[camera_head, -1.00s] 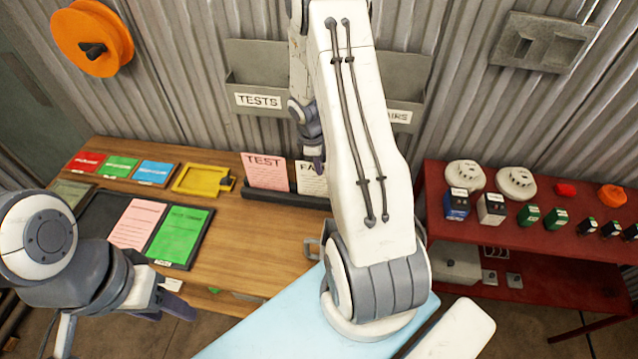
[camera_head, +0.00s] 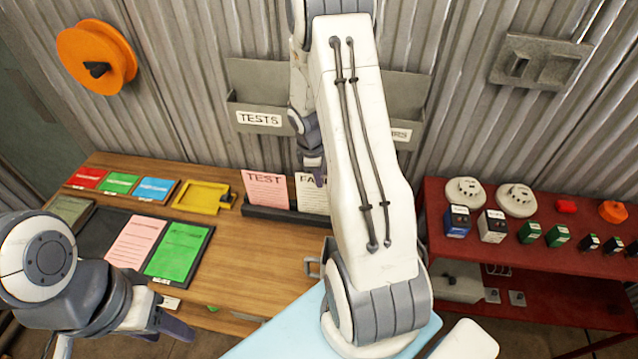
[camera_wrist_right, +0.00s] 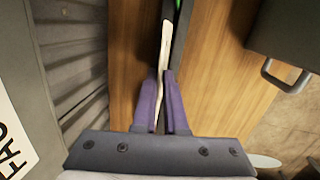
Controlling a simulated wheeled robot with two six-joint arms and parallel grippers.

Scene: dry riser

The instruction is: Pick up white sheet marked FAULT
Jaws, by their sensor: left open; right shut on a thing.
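The white sheet marked "FA…" (camera_head: 308,199) stands upright in the dark rack on the wooden bench, right of the pink TEST sheet (camera_head: 265,188); my right arm hides the rest of its word. My right gripper (camera_head: 317,176) is at its top edge. In the right wrist view the purple fingers of my right gripper (camera_wrist_right: 164,100) are shut on the thin pale sheet (camera_wrist_right: 163,62), seen nearly edge-on. My left gripper (camera_head: 182,318) is open at the bench's front left, apart from the sheet; its fingers are only partly visible.
The dark rack (camera_head: 285,216) holds both sheets. A grey TESTS wall pocket (camera_head: 275,88) is behind. Pink and green sheets (camera_head: 178,250) lie in a dark tray at left. A yellow frame (camera_head: 203,197) is nearby. The red shelf (camera_head: 440,190) at right carries devices.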

